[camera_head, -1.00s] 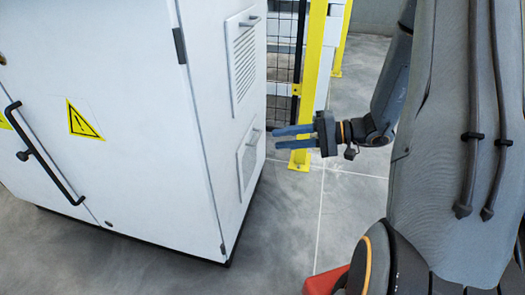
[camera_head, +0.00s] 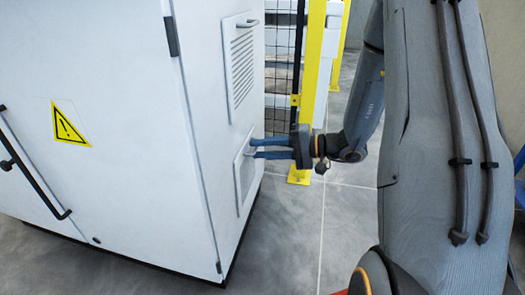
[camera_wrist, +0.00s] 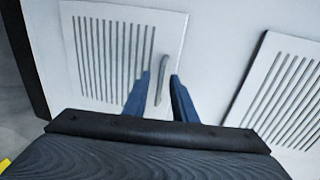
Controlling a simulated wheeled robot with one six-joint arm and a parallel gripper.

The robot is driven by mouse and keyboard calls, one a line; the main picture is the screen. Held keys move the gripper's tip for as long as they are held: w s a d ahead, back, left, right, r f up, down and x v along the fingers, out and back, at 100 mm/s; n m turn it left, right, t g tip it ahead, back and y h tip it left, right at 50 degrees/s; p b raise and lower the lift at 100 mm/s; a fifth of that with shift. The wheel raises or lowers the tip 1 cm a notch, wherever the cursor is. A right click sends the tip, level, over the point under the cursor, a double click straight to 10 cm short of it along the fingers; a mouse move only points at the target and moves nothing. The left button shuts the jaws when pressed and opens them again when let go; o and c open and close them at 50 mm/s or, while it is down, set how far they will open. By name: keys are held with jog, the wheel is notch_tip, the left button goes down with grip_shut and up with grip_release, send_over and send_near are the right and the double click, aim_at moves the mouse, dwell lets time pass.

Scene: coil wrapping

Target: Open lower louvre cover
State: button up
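The lower louvre cover (camera_head: 243,187) is a white slatted panel on the cabinet's side face, and it sits flush and shut. It also shows at the left in the wrist view (camera_wrist: 78,62). Its small grey bar handle (camera_wrist: 162,72) is near the cover's upper edge. My gripper (camera_head: 252,148) is at the handle with its two blue fingers pointing at the cabinet. In the wrist view the fingers (camera_wrist: 160,76) are apart, one on each side of the handle. I cannot tell whether they touch it.
The upper louvre cover (camera_head: 240,68) is above and shut. The white cabinet (camera_head: 120,160) fills the left, with a black door handle (camera_head: 38,180) and a warning sign (camera_head: 70,123). A yellow post (camera_head: 313,70) and mesh fence (camera_head: 281,60) stand behind. Grey floor (camera_head: 290,240) is open to the right.

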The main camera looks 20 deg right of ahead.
grip_shut()
dwell(1.4)
